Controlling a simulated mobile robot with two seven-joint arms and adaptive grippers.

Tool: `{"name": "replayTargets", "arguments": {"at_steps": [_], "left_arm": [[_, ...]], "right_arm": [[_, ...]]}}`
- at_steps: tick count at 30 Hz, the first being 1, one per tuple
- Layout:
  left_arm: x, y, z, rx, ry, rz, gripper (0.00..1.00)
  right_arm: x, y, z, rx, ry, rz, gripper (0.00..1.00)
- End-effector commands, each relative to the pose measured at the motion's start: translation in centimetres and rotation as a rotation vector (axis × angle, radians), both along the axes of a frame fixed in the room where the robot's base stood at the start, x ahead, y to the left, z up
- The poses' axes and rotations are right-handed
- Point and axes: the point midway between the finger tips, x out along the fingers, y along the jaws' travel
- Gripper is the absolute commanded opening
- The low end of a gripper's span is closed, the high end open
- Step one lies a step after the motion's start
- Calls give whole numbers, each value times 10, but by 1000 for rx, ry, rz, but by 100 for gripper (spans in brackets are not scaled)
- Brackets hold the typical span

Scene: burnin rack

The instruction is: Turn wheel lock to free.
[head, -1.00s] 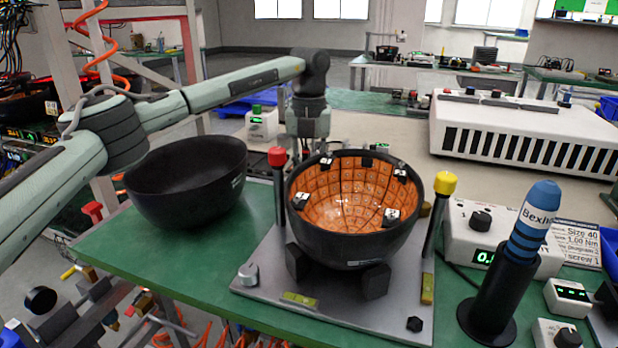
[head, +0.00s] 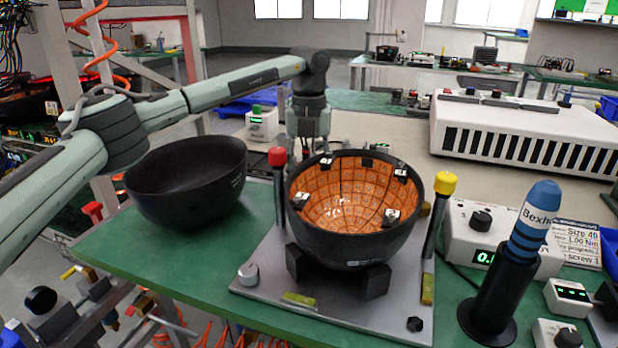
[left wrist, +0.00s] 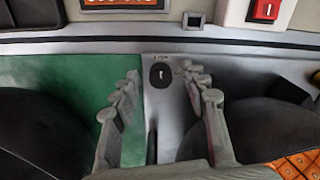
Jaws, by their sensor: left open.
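A small black knob (left wrist: 160,75) with a white mark sits on a grey metal plate (left wrist: 178,105) in the left wrist view; it looks like the wheel lock. A tiny label above it is too small to read. My left gripper (left wrist: 163,82) is open, its two fingers on either side of the knob in that view, with nothing between them. I cannot tell how far above the knob they are. In the head view, my left gripper (head: 306,148) points down behind the orange-lined bowl (head: 345,250), and the knob is not visible there. My right gripper is not in view.
A black empty bowl (head: 190,185) stands to the left on the green bench (head: 120,245). A red-topped post (head: 278,185) and a yellow-topped post (head: 440,215) flank the orange-lined bowl. A blue-and-black screwdriver (head: 525,235) stands in a holder to the right.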

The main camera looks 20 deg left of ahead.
Motion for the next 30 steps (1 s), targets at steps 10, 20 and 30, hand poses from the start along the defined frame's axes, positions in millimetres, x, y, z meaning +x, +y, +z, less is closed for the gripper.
{"name": "replayTargets", "arguments": {"at_steps": [10, 20, 30], "left_arm": [[1, -1, 62, -1, -4, 1, 44], [1, -1, 113, -2, -2, 1, 44], [0, 0, 119, -1, 0, -1, 44]], "right_arm": [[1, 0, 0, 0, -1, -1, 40], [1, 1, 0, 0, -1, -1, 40], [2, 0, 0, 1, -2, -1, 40]]}}
